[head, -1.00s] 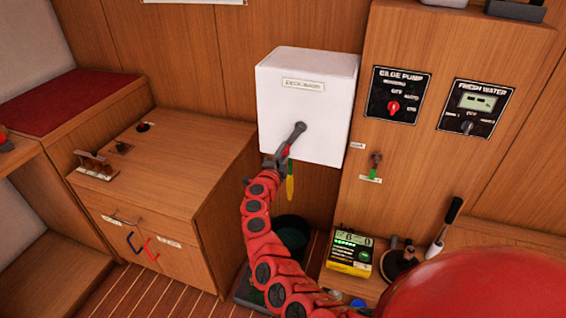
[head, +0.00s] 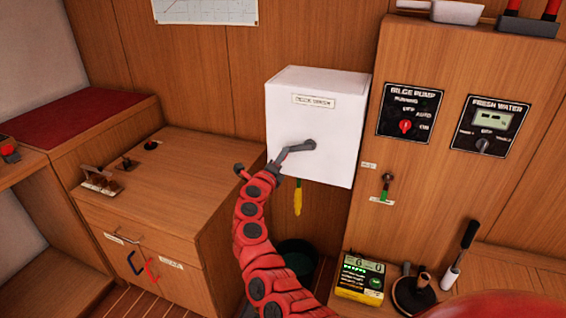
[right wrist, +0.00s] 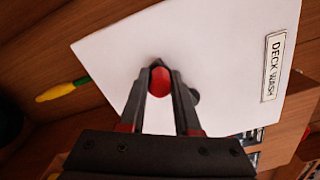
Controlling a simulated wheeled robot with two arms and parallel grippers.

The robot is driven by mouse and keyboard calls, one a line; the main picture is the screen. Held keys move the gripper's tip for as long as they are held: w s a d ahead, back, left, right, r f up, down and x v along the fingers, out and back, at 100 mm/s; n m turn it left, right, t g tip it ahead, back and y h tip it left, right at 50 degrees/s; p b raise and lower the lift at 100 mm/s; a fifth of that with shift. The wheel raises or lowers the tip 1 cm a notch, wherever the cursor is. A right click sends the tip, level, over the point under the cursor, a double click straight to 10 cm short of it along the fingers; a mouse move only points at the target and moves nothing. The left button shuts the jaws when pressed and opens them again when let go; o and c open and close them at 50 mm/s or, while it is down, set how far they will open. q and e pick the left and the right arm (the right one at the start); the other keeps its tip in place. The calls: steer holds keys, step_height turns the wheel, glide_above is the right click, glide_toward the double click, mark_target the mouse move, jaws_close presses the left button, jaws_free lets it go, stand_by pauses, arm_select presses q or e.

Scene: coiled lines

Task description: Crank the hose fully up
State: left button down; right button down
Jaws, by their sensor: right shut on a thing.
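A white box (head: 296,90) labelled "DECK WASH" is fixed to the wooden wall, in the middle of the head view. A grey crank (head: 298,148) on its front points left and slightly down from its hub. My right gripper (head: 277,165) is shut on the crank's red knob (right wrist: 160,82), which shows between the fingers in the right wrist view. The hose's yellow nozzle (head: 297,201) hangs just below the box; it also shows in the right wrist view (right wrist: 55,92). My left gripper is not in view.
A wooden cabinet (head: 165,195) stands at the left. A panel with bilge pump (head: 408,112) and fresh water (head: 492,125) controls is at the right, above a small tap (head: 387,182).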

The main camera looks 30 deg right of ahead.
steer(key=shift+w+a+r, duration=0.1)
steer(key=shift+r, duration=0.1)
stand_by(0.3)
steer(key=c, duration=0.6)
jaws_free()
steer(key=v, duration=1.7)
steer(key=shift+s, duration=0.25)
steer(key=shift+a+f, duration=0.1)
